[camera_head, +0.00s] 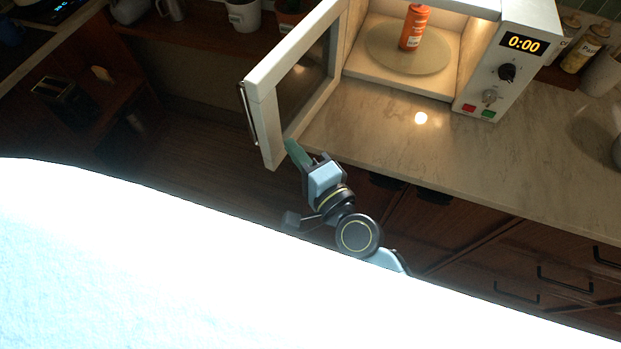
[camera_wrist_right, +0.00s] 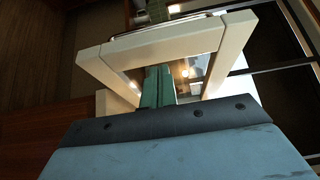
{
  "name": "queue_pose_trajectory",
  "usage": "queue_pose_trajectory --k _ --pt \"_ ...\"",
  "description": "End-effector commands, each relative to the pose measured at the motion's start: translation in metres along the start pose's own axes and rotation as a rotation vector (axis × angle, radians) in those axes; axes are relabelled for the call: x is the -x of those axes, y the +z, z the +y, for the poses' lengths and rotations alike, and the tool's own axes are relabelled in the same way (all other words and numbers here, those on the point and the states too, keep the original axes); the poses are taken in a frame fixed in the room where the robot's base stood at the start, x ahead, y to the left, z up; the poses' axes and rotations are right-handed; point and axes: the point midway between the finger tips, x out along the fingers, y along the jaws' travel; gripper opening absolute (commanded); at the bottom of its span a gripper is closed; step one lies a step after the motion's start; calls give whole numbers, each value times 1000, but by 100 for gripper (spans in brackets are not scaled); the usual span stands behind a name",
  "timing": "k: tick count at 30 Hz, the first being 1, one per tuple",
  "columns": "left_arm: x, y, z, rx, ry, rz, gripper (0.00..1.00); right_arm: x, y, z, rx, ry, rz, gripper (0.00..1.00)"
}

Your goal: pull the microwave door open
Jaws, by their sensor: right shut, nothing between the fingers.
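The white microwave (camera_head: 530,30) stands on the counter with its door (camera_head: 268,118) swung wide open to the left. The door has a dark window and a dark bar handle (camera_head: 248,112) on its outer face. An orange bottle (camera_head: 414,28) stands on the round glass turntable (camera_head: 385,48) inside. My right gripper (camera_head: 293,150) is shut and empty, with its green fingers by the lower free corner of the door. In the right wrist view, the closed fingers (camera_wrist_right: 157,85) point at the door frame (camera_wrist_right: 165,42); I cannot tell whether they touch it. My left gripper is not in view.
The marble counter (camera_head: 400,130) is clear in front of the microwave. Bottles (camera_head: 580,50) and a white cup (camera_head: 602,75) stand to its right. Drawers with dark handles (camera_head: 565,280) are below. A large white surface fills the lower left of the head view.

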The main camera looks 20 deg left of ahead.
Motion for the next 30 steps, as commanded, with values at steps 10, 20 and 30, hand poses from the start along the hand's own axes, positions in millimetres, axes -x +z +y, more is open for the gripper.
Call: queue_pose_trajectory --k 10,20,30 --pt "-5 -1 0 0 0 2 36 75 8 2 -2 3 -3 0" --pt "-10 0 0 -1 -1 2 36 112 21 1 -1 1 -2 0" --pt "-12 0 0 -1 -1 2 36 114 19 8 13 15 3 0"
